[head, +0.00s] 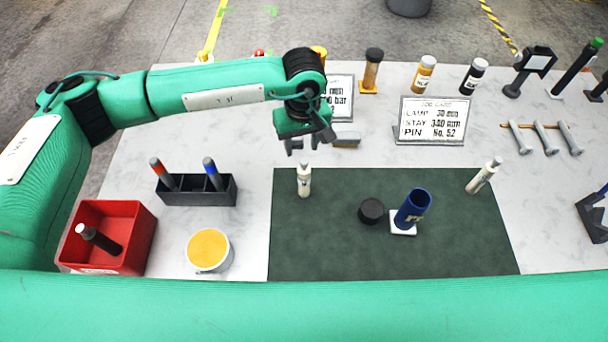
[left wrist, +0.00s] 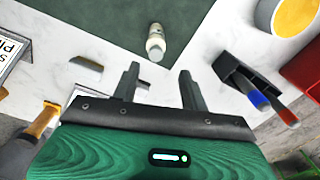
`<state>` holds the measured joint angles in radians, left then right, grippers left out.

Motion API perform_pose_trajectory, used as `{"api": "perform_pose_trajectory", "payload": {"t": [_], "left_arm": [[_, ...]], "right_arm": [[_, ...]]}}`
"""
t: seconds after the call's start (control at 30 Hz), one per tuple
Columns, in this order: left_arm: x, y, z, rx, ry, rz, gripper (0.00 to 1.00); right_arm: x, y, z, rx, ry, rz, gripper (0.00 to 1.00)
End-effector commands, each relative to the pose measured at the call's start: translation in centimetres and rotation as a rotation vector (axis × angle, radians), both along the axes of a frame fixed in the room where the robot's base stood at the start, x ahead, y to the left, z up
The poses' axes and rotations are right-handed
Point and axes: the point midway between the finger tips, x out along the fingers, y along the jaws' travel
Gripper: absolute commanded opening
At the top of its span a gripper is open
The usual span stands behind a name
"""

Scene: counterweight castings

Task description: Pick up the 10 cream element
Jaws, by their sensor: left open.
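A cream element (head: 304,180) stands upright at the left back edge of the dark green mat (head: 330,245). Its marking is too small to read. It also shows in the left wrist view (left wrist: 155,43), just beyond my fingertips. A second cream element (head: 484,176) leans at the mat's right back edge; I cannot tell which bears 10. My left gripper (head: 305,146) is open and empty, above and a little behind the left cream element, not touching it. In the left wrist view its two fingers (left wrist: 159,82) point toward that element. My right gripper is not in view.
A navy cup (head: 413,208) on a white base and a black disc (head: 371,211) are on the mat. A black holder (head: 196,190) with red- and blue-tipped sticks, a yellow-topped tub (head: 208,250) and a red bin (head: 107,236) stand left. Signs and bottles line the back.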

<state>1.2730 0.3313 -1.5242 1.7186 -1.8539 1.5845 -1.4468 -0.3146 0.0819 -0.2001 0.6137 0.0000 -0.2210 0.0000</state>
Motion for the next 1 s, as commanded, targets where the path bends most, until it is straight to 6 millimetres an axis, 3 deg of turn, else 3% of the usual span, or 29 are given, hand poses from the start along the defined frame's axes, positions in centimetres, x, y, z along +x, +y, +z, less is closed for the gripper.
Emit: {"api": "perform_pose_trajectory", "payload": {"t": [0.3, 0.6, 0.87, 1.0], "left_arm": [[-0.2, -0.5, -1.9, 0.0, 0.003, 0.001, 0.44], [-0.3, -0.7, -5.2, -0.001, 0.001, 0.001, 0.44], [-0.2, -0.7, -5.6, -0.001, 0.0, 0.0, 0.44], [-0.2, -0.7, -5.6, -0.002, -0.001, 0.0, 0.17]], "right_arm": [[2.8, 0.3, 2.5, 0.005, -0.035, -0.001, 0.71], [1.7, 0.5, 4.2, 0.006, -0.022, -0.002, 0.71], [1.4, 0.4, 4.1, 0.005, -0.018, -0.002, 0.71], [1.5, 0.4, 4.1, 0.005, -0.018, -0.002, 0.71]]}}
